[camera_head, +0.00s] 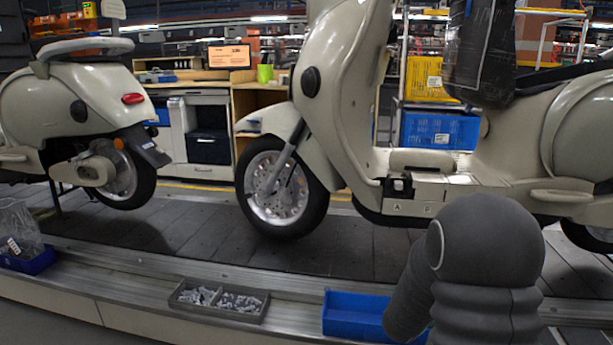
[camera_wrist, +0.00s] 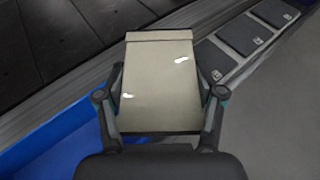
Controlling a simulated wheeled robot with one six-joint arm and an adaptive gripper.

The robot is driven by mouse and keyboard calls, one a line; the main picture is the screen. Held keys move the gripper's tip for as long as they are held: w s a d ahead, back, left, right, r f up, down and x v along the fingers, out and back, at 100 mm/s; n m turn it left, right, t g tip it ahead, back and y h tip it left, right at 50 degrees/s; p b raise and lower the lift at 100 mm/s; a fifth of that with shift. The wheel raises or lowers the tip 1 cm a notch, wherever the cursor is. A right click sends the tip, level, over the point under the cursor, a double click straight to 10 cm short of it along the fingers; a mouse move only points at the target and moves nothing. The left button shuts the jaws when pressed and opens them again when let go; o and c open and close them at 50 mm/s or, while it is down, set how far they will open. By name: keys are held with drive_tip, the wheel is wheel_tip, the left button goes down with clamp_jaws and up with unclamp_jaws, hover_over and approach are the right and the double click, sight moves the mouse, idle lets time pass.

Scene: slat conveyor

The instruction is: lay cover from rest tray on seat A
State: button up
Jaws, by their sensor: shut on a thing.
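In the wrist view my gripper (camera_wrist: 161,92) is shut on a flat beige rectangular cover (camera_wrist: 158,70), with one finger on each side edge. The cover has a lip along its far edge and two small white marks. The blue tray (camera_wrist: 45,150) lies below and left of it; the tray also shows in the head view (camera_head: 350,312), partly behind my arm. My gripper and the cover are hidden in the head view. Seat A, by its letter label (camera_head: 397,207), is on the scooter's pale footboard, with a dark piece just above the label.
A grey two-part bin (camera_head: 220,300) of small parts stands left of the blue tray on the metal ledge. Dark square pads (camera_wrist: 243,33) lie at upper right in the wrist view. The scooter's front wheel (camera_head: 280,190) stands on the slat conveyor (camera_head: 200,240). Another scooter is at left.

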drive_tip(key=a+n+t+y, duration=0.4)
drive_tip(key=a+n+y, duration=0.2)
drive_tip(key=a, duration=1.6)
drive_tip(key=shift+w+f+n, duration=0.25)
drive_tip(key=shift+w+n, duration=0.05)
drive_tip(key=shift+w, duration=0.1)
